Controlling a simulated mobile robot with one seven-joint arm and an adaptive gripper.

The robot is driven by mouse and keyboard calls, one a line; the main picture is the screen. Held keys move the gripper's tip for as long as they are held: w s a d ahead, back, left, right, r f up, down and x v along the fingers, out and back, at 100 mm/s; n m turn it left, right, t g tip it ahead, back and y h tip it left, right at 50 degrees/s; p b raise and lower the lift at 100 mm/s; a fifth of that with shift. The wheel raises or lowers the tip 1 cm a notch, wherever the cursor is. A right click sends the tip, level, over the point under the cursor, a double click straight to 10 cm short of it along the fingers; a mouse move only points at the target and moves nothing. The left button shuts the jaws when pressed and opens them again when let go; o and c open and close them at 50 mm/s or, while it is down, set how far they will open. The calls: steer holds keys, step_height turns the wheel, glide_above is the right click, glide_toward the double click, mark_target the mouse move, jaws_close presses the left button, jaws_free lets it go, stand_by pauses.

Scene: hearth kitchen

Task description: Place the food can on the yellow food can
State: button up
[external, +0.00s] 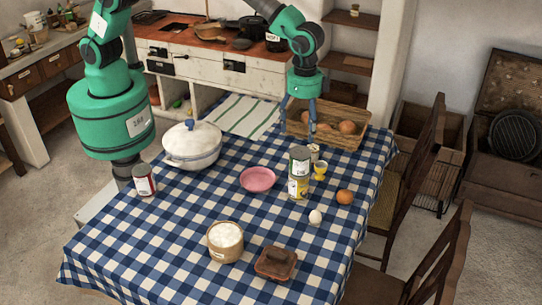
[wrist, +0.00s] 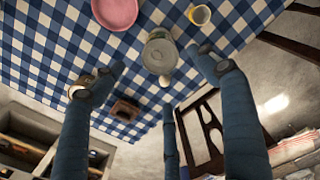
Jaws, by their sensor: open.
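A green-and-white food can (external: 299,160) stands upright on top of the yellow food can (external: 298,188), on the checked tablecloth right of the pink plate (external: 258,179). The stack looks upright. In the wrist view the upper can's grey lid (wrist: 160,50) shows between my spread fingers, and the yellow can is mostly hidden beneath it. My gripper (external: 299,125) is open and empty, pointing down, above and behind the stack near the basket. It also shows in the wrist view (wrist: 160,66), with its fingers apart from the cans.
A basket with several brown eggs (external: 345,137) is behind the stack. A white pot (external: 191,150), red-and-white can (external: 144,182), flour bowl (external: 225,245) and bread board (external: 275,264) are further off.

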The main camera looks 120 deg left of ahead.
steer(key=shift+r, duration=0.1)
steer(key=s+a+r+t, duration=0.1)
steer(key=s+r+t, duration=0.2)
steer(key=s+r, duration=2.2)
steer(key=s+r+n+t, duration=0.1)
steer(key=s+t, duration=0.1)
steer(key=s, duration=2.6)
steer(key=shift+s+a+r+n+t, duration=0.25)
steer(key=shift+s+r+n+t, duration=0.05)
steer(key=shift+s+r+n, duration=0.1)
steer(key=shift+f, duration=0.1)
steer(key=shift+f+b, duration=0.65)
steer(key=shift+b, duration=0.05)
